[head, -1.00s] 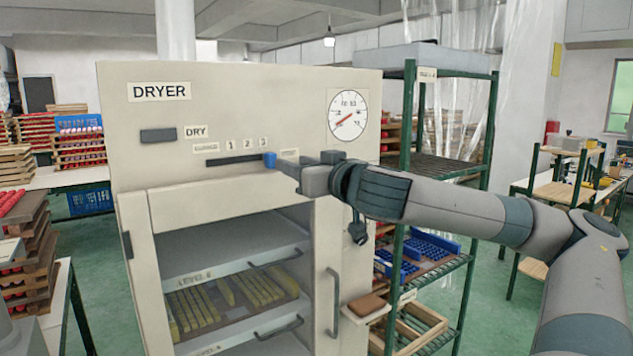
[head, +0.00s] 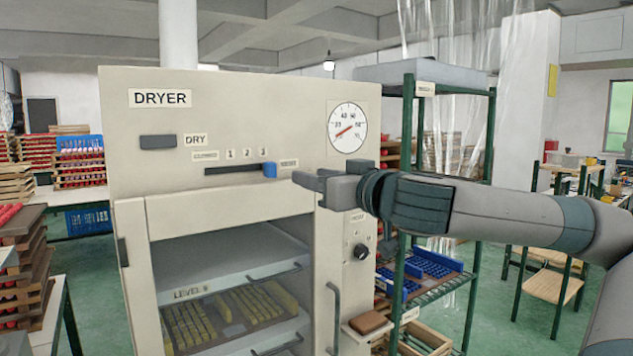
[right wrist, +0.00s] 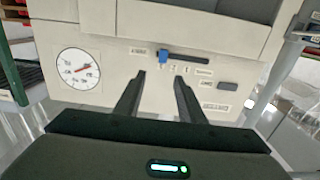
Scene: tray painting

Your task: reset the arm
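My right gripper (head: 306,180) is in front of the dryer (head: 230,120), just right of the blue slider knob (head: 270,169) and apart from it. In the right wrist view my right gripper (right wrist: 158,78) has its two fingers spread with nothing between them. The blue knob (right wrist: 163,57) sits beyond the fingertips, at one end of its dark slot. In the head view the knob is at the slot's right end. My left gripper is not in view.
The dryer's lower front shows racks of yellow pieces (head: 190,318). A green-framed shelf (head: 408,150) stands close on the right, behind my arm. Stacked trays (head: 20,265) stand at the left. Open floor shows further right.

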